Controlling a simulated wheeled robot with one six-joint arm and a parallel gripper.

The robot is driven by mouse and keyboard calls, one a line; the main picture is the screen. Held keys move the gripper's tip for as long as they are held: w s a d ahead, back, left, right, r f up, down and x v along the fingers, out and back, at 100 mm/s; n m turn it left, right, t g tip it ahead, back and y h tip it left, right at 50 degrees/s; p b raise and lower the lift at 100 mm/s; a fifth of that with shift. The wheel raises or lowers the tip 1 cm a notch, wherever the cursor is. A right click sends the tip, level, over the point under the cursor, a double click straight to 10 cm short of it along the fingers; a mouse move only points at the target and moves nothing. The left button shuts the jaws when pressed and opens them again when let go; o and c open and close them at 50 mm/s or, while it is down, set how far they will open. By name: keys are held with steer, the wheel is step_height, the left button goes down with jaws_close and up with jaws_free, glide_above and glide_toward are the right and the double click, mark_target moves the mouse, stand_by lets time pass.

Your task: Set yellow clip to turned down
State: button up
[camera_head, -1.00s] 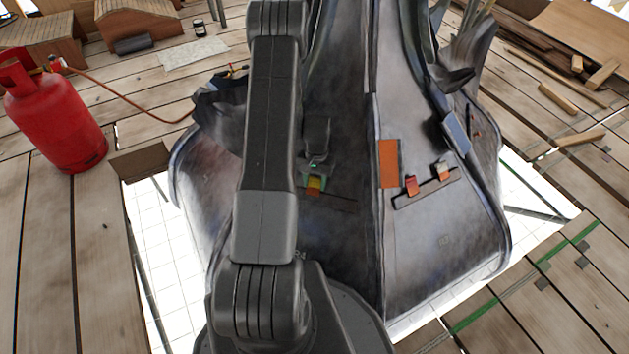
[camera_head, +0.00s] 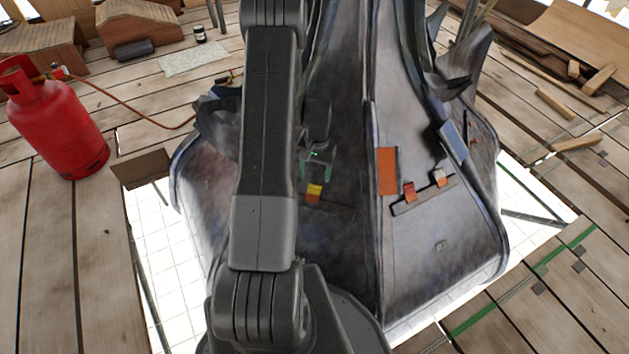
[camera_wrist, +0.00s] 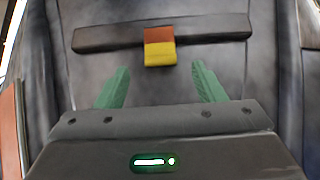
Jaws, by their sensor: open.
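The yellow clip (camera_head: 315,190) sits on a dark bar on the left face of the metal spire. Its yellow part is above its orange part in the head view. In the wrist view the yellow clip (camera_wrist: 159,53) hangs across the bar (camera_wrist: 100,38), orange at the top and yellow toward my gripper. My gripper (camera_head: 316,171) is open and empty, just above the clip in the head view. In the wrist view the green fingers of my gripper (camera_wrist: 160,74) are spread to either side, a little short of the clip's yellow end. No contact shows.
On the right face, a red clip (camera_head: 409,190) and a white clip (camera_head: 439,177) sit on another bar, beside an orange panel (camera_head: 387,171). A red gas cylinder (camera_head: 55,120) with a hose stands on the planks at left. My arm hides part of the left face.

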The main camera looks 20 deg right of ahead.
mark_target(314, 191)
step_height(314, 191, up, 6)
steer(key=p, duration=0.1)
steer(key=shift+w+d+r, duration=0.15)
steer(key=shift+w+d, duration=0.15)
steer(key=f+b, duration=0.1)
steer(key=f, duration=0.3)
steer(key=s+f+b, duration=0.1)
steer(key=f, duration=0.4)
steer(key=a+f+b, duration=0.1)
steer(key=f, duration=0.3)
steer(key=shift+s+a+f+b, duration=0.1)
steer(key=shift+s+f+b, duration=0.15)
steer(key=shift+f+b, duration=0.1)
steer(key=shift+r, duration=0.1)
